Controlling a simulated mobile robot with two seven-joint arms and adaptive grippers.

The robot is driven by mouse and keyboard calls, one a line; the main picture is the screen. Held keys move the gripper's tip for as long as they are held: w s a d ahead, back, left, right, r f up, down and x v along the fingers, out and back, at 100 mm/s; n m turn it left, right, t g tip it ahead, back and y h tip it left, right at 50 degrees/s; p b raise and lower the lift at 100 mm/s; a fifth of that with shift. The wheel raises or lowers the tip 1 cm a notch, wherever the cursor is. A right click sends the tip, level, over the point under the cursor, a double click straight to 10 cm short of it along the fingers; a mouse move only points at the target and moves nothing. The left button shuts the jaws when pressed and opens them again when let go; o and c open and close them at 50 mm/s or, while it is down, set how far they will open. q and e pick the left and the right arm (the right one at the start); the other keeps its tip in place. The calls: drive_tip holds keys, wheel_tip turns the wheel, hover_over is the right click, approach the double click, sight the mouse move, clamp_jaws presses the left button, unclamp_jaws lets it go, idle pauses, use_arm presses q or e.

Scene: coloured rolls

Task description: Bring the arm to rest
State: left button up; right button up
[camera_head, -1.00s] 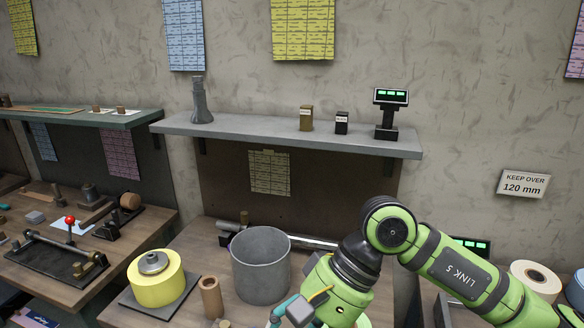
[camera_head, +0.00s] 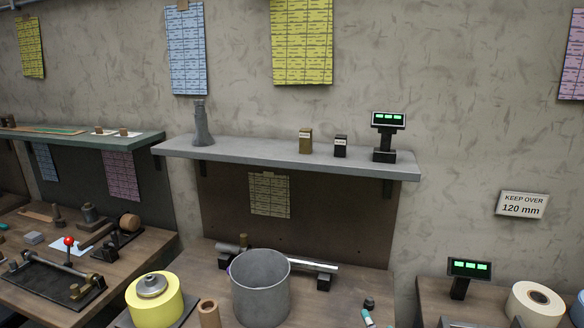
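Neither of my arms nor grippers shows in the head view now. A yellow roll (camera_head: 155,303) with a grey metal piece on top (camera_head: 151,285) stands on a dark plate at the lower left. A large grey cylindrical bin (camera_head: 260,290) stands open at the top on the middle bench. A white roll (camera_head: 534,305) lies on the right bench, and a blue roll (camera_head: 578,308) is cut by the right edge.
A brown tube (camera_head: 209,314) stands beside the bin. A metal bar (camera_head: 312,265) lies behind it. A small dark-topped item (camera_head: 368,305) is on the bench's right part. A display (camera_head: 468,275) stands on the right bench. A grey shelf (camera_head: 285,157) crosses above.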

drive_tip(key=s+d+f+m+g+h, duration=0.15)
drive_tip(key=s+f+m+g, duration=0.35)
drive_tip(key=s+f, duration=0.55)
drive_tip(key=s+d+f+m+g, duration=0.35)
drive_tip(key=s+f+g, duration=0.35)
drive_tip(key=s+f, duration=0.35)
drive_tip(key=s+f+g+b, duration=0.1)
drive_tip(key=s+f+b, duration=0.15)
drive_tip(key=f, duration=1.15)
drive_tip(key=s+f+g+b, duration=0.1)
drive_tip(key=f+b, duration=0.2)
drive_tip(key=f, duration=1)
drive_tip(key=s+d+f+b, duration=0.1)
drive_tip(key=s+f+b, duration=0.1)
drive_tip(key=s+f, duration=0.6)
drive_tip(key=s+d+f+g+b, duration=0.1)
drive_tip(key=s+f+b, duration=0.1)
drive_tip(key=s+f, duration=0.6)
wheel_tip(320, 180, down, 4)
drive_tip(key=shift+d+r, duration=0.2)
drive_tip(key=shift+d, duration=0.15)
